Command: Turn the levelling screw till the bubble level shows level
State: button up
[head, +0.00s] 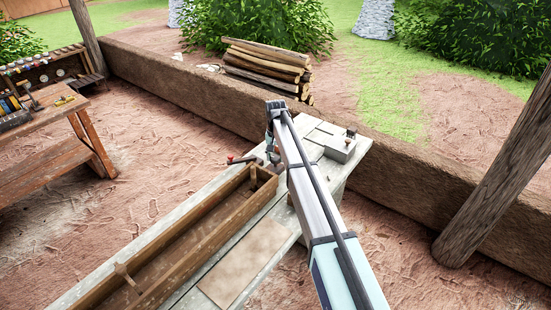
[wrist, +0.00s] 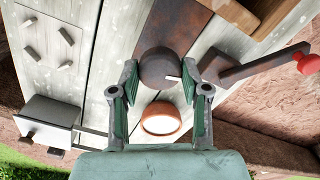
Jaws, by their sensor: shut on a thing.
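In the wrist view, my gripper (wrist: 160,76) has one finger on each side of a dark brown round knob (wrist: 161,66), which looks like the levelling screw, and is shut on it. A short white mark shows at the knob's right side. Just below the knob, between the fingers, is a round pale disc with an orange rim (wrist: 161,119), probably the bubble level. I cannot make out a bubble in it. In the head view, my gripper (head: 272,150) is low over the bench's far end, and my arm hides the knob and disc.
A crank with a red handle (wrist: 307,64) is right of my gripper in the wrist view. At left are a grey box (wrist: 48,112) and a plate with several pegs (wrist: 50,42). A long wooden trough (head: 190,245) lies along the bench. A low mud wall (head: 180,85) runs behind.

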aim_at(276, 157)
jog(key=n+b, duration=0.1)
jog(key=n, duration=0.2)
jog(key=shift+f, duration=0.15)
jog(key=shift+n+b, duration=0.8)
jog(key=shift+n, duration=1.2)
jog(key=o, duration=1.1)
jog(key=shift+o, duration=0.2)
notch_tip(276, 157, up, 12)
